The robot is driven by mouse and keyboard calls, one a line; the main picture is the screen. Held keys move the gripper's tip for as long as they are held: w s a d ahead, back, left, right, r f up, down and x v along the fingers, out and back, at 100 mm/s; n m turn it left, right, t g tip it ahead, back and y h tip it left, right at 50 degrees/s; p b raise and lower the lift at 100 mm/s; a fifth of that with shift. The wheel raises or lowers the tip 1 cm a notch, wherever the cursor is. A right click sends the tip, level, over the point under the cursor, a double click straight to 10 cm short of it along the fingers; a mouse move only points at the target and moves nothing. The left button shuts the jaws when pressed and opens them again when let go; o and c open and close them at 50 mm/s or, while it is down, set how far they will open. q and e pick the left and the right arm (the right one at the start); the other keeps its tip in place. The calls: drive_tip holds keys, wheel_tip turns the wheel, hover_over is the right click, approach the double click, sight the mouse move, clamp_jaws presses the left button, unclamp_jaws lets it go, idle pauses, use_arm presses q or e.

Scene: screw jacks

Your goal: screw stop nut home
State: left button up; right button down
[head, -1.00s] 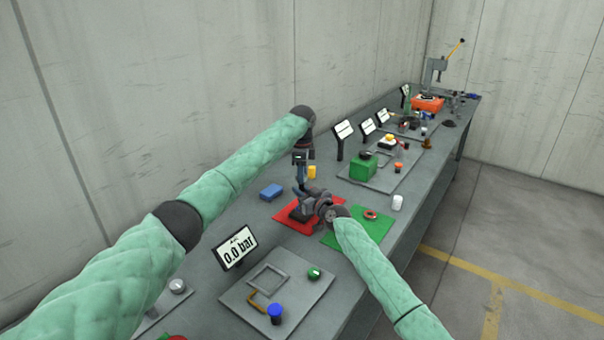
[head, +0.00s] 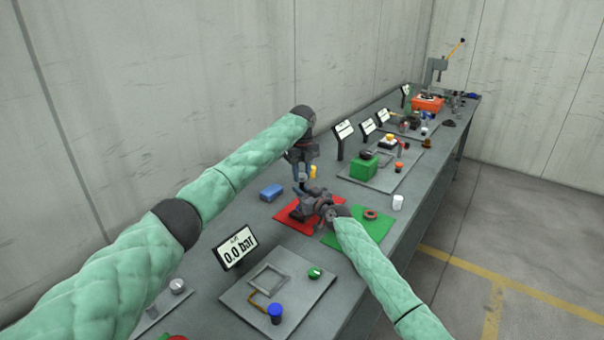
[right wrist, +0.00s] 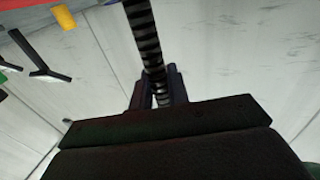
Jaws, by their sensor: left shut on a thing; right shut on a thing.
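My left gripper (head: 301,178) points down above the red mat (head: 284,214), just over my right gripper. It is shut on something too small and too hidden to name. My right gripper (head: 306,206) reaches in from the lower right, low over the red mat. In the right wrist view, a dark threaded rod (right wrist: 145,38) runs from the top edge down between the fingers of this gripper (right wrist: 158,92), which are shut on it. The grippers largely hide whatever stands on the red mat. I cannot make out the stop nut for certain.
A green mat (head: 352,237) with a reddish ring (head: 371,214) lies to the right. A blue block (head: 271,193), a yellow cylinder (head: 313,171) and a white cup (head: 398,202) stand nearby. In front is a tray (head: 240,297) with a display (head: 236,247) behind.

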use_arm(q)
drive_tip(key=o, duration=1.1)
drive_tip(key=shift+w+a, duration=0.1)
drive_tip(key=shift+a, duration=0.05)
use_arm(e)
drive_tip(key=shift+f, duration=0.1)
use_arm(q)
drive_tip(key=shift+r, duration=0.15)
drive_tip(key=shift+r, duration=2.15)
